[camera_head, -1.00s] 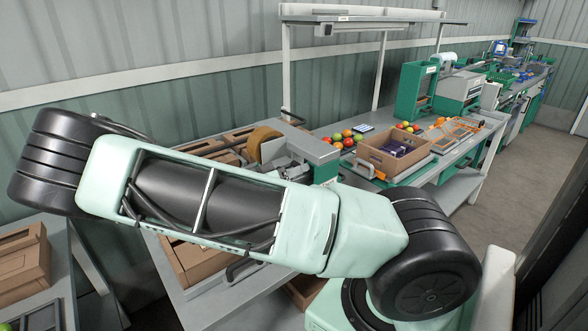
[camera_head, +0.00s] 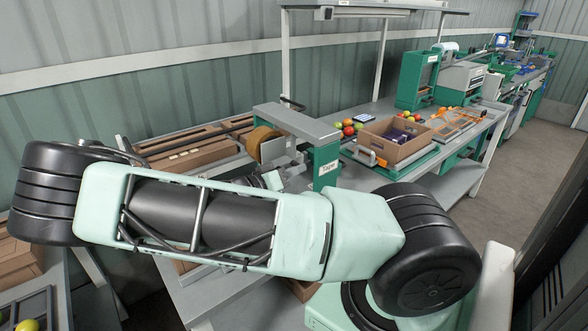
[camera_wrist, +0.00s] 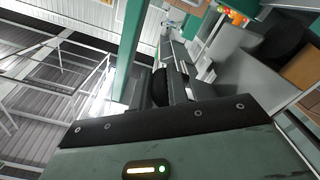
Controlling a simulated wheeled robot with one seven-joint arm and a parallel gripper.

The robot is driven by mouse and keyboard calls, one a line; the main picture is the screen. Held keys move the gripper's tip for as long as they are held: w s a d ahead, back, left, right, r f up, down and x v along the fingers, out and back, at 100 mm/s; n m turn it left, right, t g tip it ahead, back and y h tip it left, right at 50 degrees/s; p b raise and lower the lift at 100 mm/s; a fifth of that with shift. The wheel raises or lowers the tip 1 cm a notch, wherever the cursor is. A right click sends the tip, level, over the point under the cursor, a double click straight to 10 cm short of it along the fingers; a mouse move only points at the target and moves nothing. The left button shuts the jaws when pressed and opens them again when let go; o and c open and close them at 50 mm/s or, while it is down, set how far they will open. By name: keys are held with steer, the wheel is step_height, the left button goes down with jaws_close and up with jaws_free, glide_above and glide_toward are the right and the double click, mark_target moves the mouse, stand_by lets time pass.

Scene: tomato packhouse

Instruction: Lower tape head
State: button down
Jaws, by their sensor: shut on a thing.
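The tape head shows in the head view as a brown tape roll (camera_head: 266,141) with a grey plate beside it, under a grey overhead beam (camera_head: 296,121). The beam joins a green post (camera_head: 327,165) marked TAPE. Dark and metal parts below the roll are partly hidden behind my arm. In the wrist view my gripper (camera_wrist: 176,84) has its fingers close together on a dark part between them, seemingly of the tape head. The exact contact is hard to make out. My forearm hides most of the gripper in the head view.
Cardboard cartons (camera_head: 190,150) lie left of the machine. A lamp frame (camera_head: 372,10) stands over the bench. Floor (camera_head: 505,190) is open at the right.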

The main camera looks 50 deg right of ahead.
steer(key=shift+a+f, duration=0.1)
steer(key=shift+f, duration=0.35)
steer(key=c, duration=1.4)
jaws_free()
steer(key=shift+w, duration=0.1)
steer(key=shift+o, duration=0.2)
steer(key=b+v, duration=0.4)
steer(key=v, duration=1.3)
steer(key=shift+a, duration=0.2)
